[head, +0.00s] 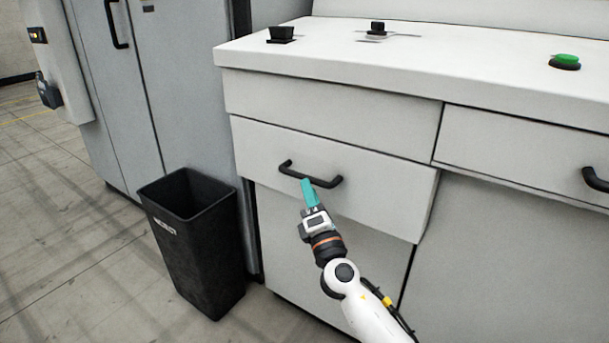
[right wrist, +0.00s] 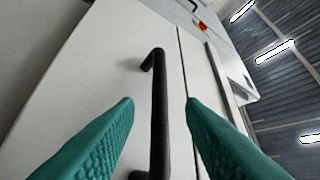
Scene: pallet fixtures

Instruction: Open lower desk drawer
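The lower drawer (head: 385,198) is a white front below a plain upper drawer (head: 330,112). Its front stands slightly proud of the panel below. It has a black bar handle (head: 291,171), which also shows in the right wrist view (right wrist: 159,85). My right gripper (head: 307,184) is at the middle of this handle. In the right wrist view its teal fingers (right wrist: 160,104) are apart, one on each side of the bar, with gaps visible on both sides. The fingers look open and not closed on the handle. My left gripper is not in view.
A black bin (head: 205,240) stands on the floor left of the desk, beside grey cabinets (head: 185,80). The desk top (head: 440,62) carries a green button (head: 565,60) and small black items (head: 281,34). Another drawer with a black handle (head: 595,180) is at the right.

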